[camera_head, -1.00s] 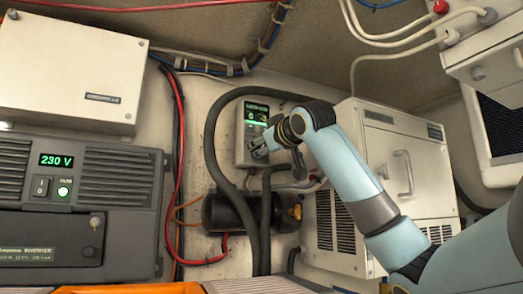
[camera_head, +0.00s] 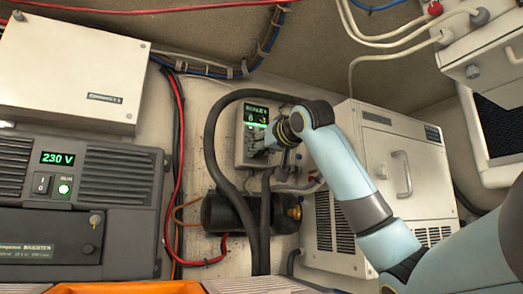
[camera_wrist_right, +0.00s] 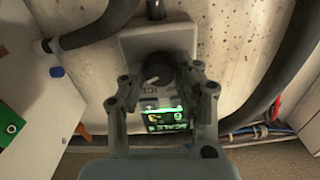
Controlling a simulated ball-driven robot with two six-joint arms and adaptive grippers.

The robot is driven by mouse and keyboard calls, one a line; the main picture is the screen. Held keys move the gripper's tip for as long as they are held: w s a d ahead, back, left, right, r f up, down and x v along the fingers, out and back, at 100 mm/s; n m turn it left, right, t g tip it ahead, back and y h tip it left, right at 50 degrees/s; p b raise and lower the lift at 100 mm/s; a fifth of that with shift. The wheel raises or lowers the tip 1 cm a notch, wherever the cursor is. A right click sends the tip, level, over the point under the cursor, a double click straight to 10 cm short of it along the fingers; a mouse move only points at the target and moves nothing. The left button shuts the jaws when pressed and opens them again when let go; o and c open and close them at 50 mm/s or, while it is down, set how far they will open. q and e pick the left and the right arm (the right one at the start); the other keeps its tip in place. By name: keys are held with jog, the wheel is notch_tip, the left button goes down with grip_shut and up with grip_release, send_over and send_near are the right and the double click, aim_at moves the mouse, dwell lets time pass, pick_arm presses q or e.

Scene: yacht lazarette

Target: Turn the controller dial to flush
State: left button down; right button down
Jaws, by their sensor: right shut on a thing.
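The controller (camera_head: 256,112) is a pale box on the back wall with a lit green display. It shows upside down in the wrist view (camera_wrist_right: 133,45), its display (camera_wrist_right: 165,121) glowing below the dial. The round dark dial (camera_wrist_right: 157,71) has a light pointer mark. My right gripper (camera_wrist_right: 159,74) is shut on the dial, one finger on each side. In the head view my right gripper (camera_head: 266,144) covers the dial and the lower front of the controller. The lettering around the dial is partly hidden, so I cannot tell its setting. My left gripper is out of view.
Thick black hoses (camera_head: 211,150) loop around the controller's left side and below it. A dark cylinder (camera_head: 228,212) sits below. A white vented cabinet (camera_head: 385,150) stands close on the right. The 230 V inverter (camera_head: 130,200) is at the left.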

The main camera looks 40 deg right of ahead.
jog(key=shift+w+f, duration=0.1)
jog(key=shift+f, duration=0.1)
jog(key=c, duration=1)
grip_release()
jog(key=shift+r, duration=0.1)
jog(key=shift+o, duration=0.2)
jog(key=v, duration=1.2)
